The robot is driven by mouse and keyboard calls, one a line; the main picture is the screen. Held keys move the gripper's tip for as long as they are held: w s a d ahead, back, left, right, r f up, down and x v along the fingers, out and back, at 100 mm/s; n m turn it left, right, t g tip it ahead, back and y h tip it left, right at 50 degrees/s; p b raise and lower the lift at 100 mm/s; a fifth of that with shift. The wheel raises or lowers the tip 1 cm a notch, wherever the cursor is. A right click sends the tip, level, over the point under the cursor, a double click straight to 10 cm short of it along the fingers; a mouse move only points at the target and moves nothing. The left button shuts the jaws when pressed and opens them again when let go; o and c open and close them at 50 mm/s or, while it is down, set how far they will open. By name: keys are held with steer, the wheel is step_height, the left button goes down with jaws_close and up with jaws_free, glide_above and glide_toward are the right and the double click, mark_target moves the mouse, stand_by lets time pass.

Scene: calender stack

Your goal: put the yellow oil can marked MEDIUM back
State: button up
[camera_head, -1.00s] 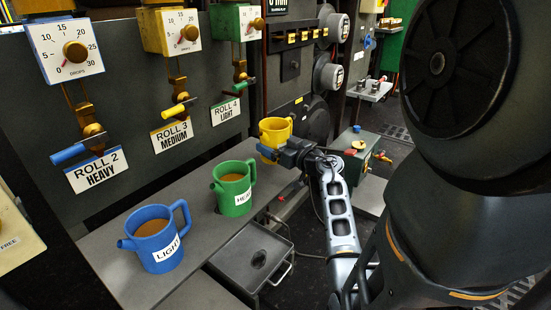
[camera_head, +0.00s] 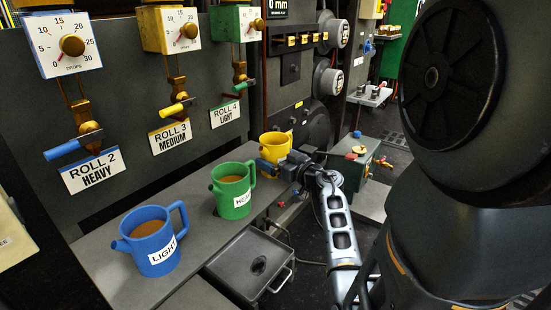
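The yellow oil can (camera_head: 275,145) is upright at the far end of the grey shelf (camera_head: 193,208); its label is not visible. My gripper (camera_head: 268,167) is at its near side, shut on it, and hides its lower part. I cannot tell whether its base touches the shelf. The green can (camera_head: 232,190) labelled HEAVY, partly cut off from view, stands mid-shelf. The blue can (camera_head: 150,240) labelled LIGHT stands at the near end. Both hold brown oil.
A green box (camera_head: 358,160) stands behind my gripper.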

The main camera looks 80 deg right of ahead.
steer(key=shift+s+a+r, duration=0.1)
steer(key=shift+r, duration=0.05)
steer(key=p+v, duration=0.3)
steer(key=v, duration=0.8)
steer(key=shift+s+a+p, duration=0.2)
steer(key=shift+s+p, duration=0.1)
steer(key=shift+c, duration=0.5)
stand_by(0.4)
